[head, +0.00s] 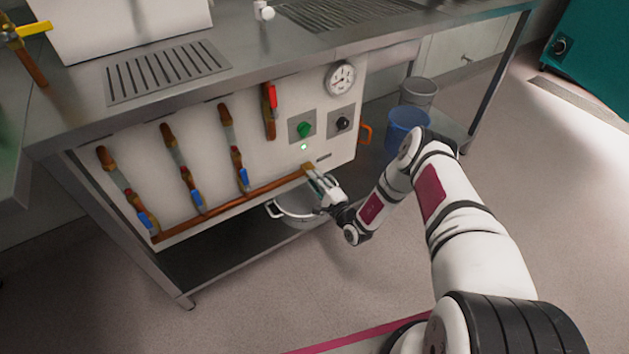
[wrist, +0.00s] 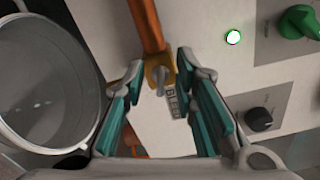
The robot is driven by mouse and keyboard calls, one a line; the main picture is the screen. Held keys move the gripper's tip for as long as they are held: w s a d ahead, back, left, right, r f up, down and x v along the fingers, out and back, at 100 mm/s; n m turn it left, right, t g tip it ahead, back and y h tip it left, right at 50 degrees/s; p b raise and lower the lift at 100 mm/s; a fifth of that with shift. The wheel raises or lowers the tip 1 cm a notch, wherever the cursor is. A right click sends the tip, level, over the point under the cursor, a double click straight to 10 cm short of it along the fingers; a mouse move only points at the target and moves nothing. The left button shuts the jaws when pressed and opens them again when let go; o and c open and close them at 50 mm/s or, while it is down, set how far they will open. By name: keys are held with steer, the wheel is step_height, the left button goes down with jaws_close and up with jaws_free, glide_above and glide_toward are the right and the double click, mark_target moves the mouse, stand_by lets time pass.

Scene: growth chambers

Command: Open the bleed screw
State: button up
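The bleed screw (wrist: 160,80) is a small grey metal key on a brass fitting (wrist: 159,68) at the end of a copper pipe. A label (wrist: 172,102) reading roughly "BLEED" sits beside it. In the wrist view my gripper (wrist: 160,62) is open, with one teal-padded finger on each side of the screw and a visible gap to each. In the head view my gripper (head: 324,186) is at the right end of the pipe, by the brass fitting (head: 308,169). It hides the screw there.
A metal pot (head: 292,207) stands below the panel and appears at left in the wrist view (wrist: 45,85). The panel has a green knob (head: 304,130), a black knob (head: 343,124), a lit green lamp (head: 304,147) and a gauge (head: 340,78). Blue-handled valves (head: 243,178) line the pipe.

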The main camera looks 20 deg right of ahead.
steer(key=v, duration=1.2)
steer(key=shift+w, duration=0.1)
